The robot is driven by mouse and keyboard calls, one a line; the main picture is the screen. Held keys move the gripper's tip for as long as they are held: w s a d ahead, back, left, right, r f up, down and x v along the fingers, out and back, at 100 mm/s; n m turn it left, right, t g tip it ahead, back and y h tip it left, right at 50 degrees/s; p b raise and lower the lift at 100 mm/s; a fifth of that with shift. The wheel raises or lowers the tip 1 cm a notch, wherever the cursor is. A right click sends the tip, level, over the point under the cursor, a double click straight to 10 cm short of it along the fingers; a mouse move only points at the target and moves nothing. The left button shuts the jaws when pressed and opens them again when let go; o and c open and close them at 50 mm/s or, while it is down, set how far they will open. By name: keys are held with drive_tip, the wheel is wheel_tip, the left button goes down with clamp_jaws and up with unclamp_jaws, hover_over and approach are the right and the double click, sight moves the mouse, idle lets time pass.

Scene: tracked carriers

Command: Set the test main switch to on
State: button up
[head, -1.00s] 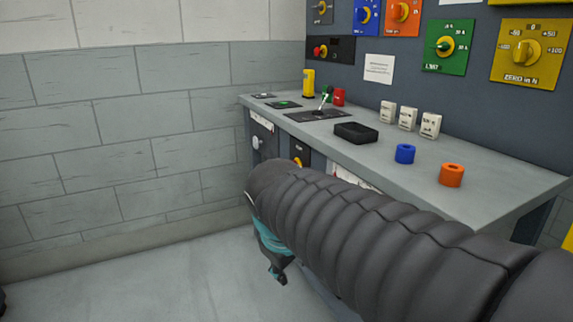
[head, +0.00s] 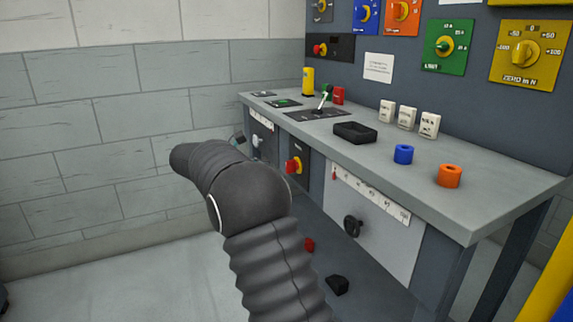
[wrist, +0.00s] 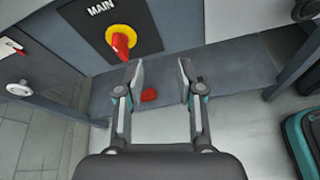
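The main switch is a red handle on a yellow disc, on a dark plate marked MAIN. It shows in the wrist view (wrist: 121,43), up and left of my gripper, and in the head view (head: 294,165) on the bench front. Its handle points toward the lower right in the wrist view. My gripper (wrist: 160,78) is open and empty, with its fingers apart and clear of the switch. In the head view my gripper is mostly hidden behind my arm.
The bench top (head: 450,210) overhangs the front panels. A white scale panel with a black knob (head: 353,226) is right of the switch. A red block (wrist: 149,95) lies below, between my fingers in the wrist view. A pale round knob (wrist: 19,88) is at left.

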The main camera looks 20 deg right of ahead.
drive_tip(key=w+a+f+n+h, duration=0.2)
drive_tip(key=w+f+n+h, duration=0.15)
drive_tip(key=w, duration=0.45)
drive_tip(key=shift+m+h, duration=0.25)
drive_tip(key=d, duration=1.3)
drive_tip(key=shift+w+d+f+p, duration=0.15)
drive_tip(key=shift+w+f+p, duration=0.1)
drive_tip(key=shift+f+p, duration=0.05)
clamp_jaws()
